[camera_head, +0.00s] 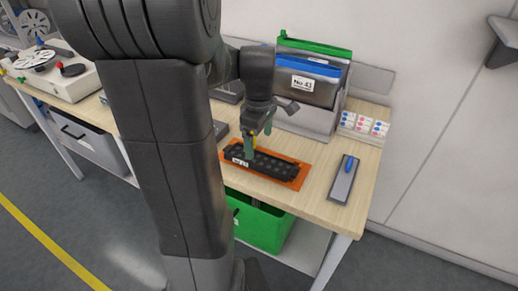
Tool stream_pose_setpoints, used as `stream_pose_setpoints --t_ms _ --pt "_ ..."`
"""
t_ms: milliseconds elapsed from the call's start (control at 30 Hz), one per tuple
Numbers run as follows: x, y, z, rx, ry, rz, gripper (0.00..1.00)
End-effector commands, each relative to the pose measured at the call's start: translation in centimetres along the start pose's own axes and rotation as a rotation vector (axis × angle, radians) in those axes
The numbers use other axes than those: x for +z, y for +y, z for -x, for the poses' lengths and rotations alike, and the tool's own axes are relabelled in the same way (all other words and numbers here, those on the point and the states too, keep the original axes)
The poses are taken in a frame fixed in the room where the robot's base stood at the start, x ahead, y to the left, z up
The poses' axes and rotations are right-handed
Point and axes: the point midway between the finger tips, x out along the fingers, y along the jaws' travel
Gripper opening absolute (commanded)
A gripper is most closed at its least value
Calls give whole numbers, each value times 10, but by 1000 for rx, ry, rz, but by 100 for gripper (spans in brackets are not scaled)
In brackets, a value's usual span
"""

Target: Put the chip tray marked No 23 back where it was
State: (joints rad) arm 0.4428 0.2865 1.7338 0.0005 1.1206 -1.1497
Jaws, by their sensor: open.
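A long black chip tray (268,164) with rows of pockets lies on an orange mat (301,183) on the wooden table. A small white label sits at its left end; its number is too small to read surely. My gripper (250,153) is open and points down at the tray, near its left part. It overlaps the tray's back edge in the picture; I cannot tell whether it touches. My arm hides part of the table to the left.
A grey rack (308,118) holds folders, the front one (316,85) marked No 41. Cards with coloured dots (363,125) stand to its right. A grey plate with a blue knob (343,181) lies at the right. A green bin (260,224) is below. A reel machine (65,78) stands far left.

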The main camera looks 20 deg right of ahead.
Motion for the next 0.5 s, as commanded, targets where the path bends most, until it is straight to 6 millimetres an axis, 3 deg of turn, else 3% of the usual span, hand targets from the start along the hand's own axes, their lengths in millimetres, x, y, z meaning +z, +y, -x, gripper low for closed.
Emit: stream_pose_setpoints --t_ms 33,200,500 --pt "0 0 14 5 2 0 85" --pt "0 0 46 3 2 0 85" --pt "0 0 68 -1 0 0 85"
